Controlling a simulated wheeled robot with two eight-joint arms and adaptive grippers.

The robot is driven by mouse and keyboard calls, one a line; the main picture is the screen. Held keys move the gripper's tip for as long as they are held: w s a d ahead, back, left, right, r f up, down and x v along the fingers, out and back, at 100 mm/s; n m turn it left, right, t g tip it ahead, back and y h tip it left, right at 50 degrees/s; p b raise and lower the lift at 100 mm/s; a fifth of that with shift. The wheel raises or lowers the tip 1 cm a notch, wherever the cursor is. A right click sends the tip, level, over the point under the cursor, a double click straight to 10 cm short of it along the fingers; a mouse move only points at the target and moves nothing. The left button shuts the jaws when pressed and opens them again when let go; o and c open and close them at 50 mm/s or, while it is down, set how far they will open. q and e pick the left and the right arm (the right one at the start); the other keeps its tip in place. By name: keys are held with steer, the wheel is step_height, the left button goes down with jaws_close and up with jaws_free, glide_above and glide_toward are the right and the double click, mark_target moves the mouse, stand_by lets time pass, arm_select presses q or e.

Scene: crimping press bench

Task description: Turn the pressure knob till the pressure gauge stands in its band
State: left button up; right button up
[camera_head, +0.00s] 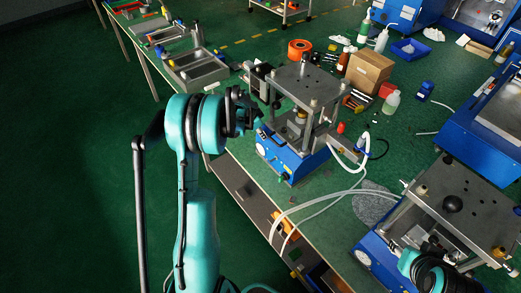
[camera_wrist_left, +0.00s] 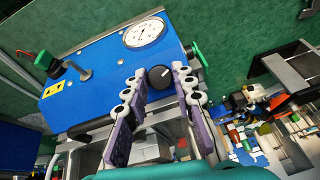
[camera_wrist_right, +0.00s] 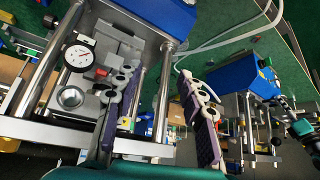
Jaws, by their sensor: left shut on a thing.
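The pressure knob (camera_wrist_left: 160,77) is a black round knob with a white mark, on the front of the blue press base. My left gripper (camera_wrist_left: 159,74) has its fingertips on either side of the knob, shut on it. The pressure gauge (camera_wrist_left: 145,32) is a white round dial just above the knob. Its needle and band are too small to read surely. In the head view my left gripper (camera_head: 245,112) is at the left side of the blue press base (camera_head: 286,158). My right gripper (camera_wrist_right: 162,75) is open, with nothing between its fingers.
A green button (camera_wrist_left: 195,56) sits right of the knob, and a yellow warning label (camera_wrist_left: 58,90) left of it. A second press (camera_head: 465,215) stands at the right; another gauge (camera_wrist_right: 79,56) shows in the right wrist view. White hoses (camera_head: 310,203) hang over the bench edge.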

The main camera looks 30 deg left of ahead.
arm_select(q)
steer(key=o, duration=1)
steer(key=p+v, duration=0.3)
steer(key=v, duration=0.3)
